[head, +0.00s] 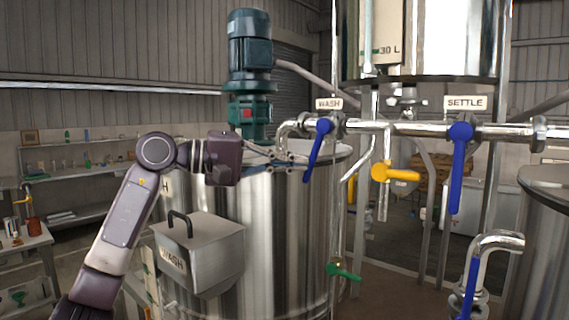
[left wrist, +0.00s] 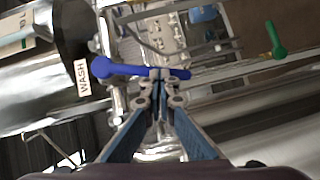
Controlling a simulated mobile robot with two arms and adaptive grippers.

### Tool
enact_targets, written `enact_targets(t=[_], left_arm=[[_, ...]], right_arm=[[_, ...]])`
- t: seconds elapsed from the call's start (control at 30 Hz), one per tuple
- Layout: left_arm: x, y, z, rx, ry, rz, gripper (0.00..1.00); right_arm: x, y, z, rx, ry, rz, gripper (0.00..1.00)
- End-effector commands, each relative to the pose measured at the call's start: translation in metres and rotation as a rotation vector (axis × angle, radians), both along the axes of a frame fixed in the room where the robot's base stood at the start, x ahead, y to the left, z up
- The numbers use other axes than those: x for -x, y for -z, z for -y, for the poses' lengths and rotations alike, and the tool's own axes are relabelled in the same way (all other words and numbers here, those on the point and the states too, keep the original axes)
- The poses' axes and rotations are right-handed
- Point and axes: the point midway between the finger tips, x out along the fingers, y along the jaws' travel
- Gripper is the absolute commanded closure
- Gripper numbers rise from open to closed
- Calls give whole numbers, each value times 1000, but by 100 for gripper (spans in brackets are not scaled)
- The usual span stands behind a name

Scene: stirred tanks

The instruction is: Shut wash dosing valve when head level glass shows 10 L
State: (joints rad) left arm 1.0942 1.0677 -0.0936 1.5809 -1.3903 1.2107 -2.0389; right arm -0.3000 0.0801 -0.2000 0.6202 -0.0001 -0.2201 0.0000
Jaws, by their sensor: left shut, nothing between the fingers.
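The wash dosing valve's blue handle (head: 318,146) hangs down with a lean to the left, under the WASH label (head: 329,104). In the left wrist view the blue handle (left wrist: 130,70) lies across the picture at my fingertips. My left gripper (head: 286,158) is shut and empty, left of the handle; its fingertips (left wrist: 160,76) overlap the handle in the left wrist view, but I cannot tell whether they touch. The head tank's level glass plate (head: 381,35) shows a 30 L mark at its foot; I cannot read the liquid level. My right gripper is not in view.
The SETTLE valve's blue handle (head: 458,170) hangs straight down at the right. A yellow handle (head: 398,174) and a green handle (head: 343,271) sit lower.

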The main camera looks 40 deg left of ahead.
Motion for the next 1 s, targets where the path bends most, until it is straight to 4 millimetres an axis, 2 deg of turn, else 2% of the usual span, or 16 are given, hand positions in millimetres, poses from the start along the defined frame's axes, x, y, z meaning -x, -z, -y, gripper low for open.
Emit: enact_targets(t=[0.03,0.2,0.5,1.0], left_arm=[[0,9,3,30,2,-3,100],[1,8,10,102,1,-8,100],[1,9,17,98,0,-8,100],[1,10,18,98,0,-8,100]], right_arm=[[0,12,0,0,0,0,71],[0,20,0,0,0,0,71],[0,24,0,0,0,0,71],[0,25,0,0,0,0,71]])
